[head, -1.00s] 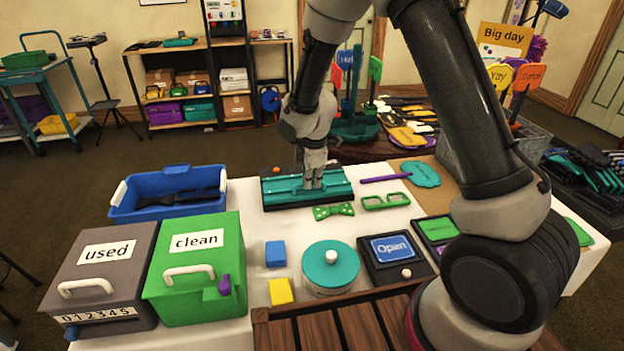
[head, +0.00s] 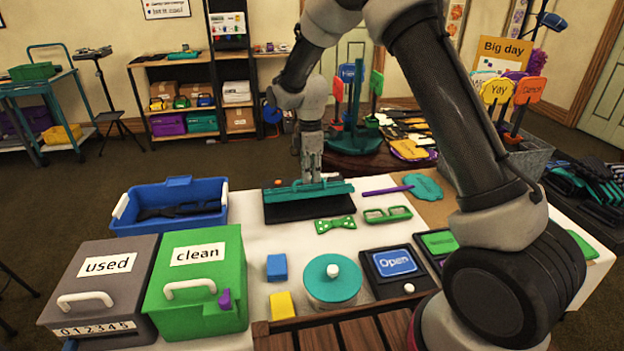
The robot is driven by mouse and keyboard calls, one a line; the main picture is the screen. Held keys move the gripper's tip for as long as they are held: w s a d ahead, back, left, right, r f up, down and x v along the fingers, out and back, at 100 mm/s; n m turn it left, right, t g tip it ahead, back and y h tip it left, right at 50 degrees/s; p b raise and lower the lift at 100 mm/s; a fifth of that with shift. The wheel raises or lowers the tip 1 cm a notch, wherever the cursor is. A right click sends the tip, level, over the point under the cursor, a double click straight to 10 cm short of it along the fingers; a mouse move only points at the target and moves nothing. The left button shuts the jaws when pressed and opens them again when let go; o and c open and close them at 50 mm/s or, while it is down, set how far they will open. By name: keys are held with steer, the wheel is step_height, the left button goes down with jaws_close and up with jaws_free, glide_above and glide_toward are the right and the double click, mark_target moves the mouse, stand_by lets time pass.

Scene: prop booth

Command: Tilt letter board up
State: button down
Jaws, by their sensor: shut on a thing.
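The letter board appears as a teal panel (head: 335,189) on a black base (head: 300,210) at the back middle of the white table. The panel shows as a narrow strip raised above the base, with the black surface exposed in front of it. My gripper (head: 311,178) points down from above and is shut on the panel near its middle. The fingertips partly cover the panel there. The panel's face and the exact tilt angle are hard to make out.
A blue bin (head: 130,220) stands left of the board, with the grey "used" box (head: 85,320) and green "clean" box (head: 195,315) in front. A purple stick (head: 387,190) lies to the right.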

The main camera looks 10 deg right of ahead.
steer(key=shift+w, duration=0.4)
steer(key=shift+d, duration=0.1)
steer(key=c, duration=1.5)
jaws_free()
steer(key=shift+w+f, duration=0.15)
steer(key=shift+w, duration=0.05)
steer(key=r, duration=1.2)
steer(key=shift+w, duration=0.35)
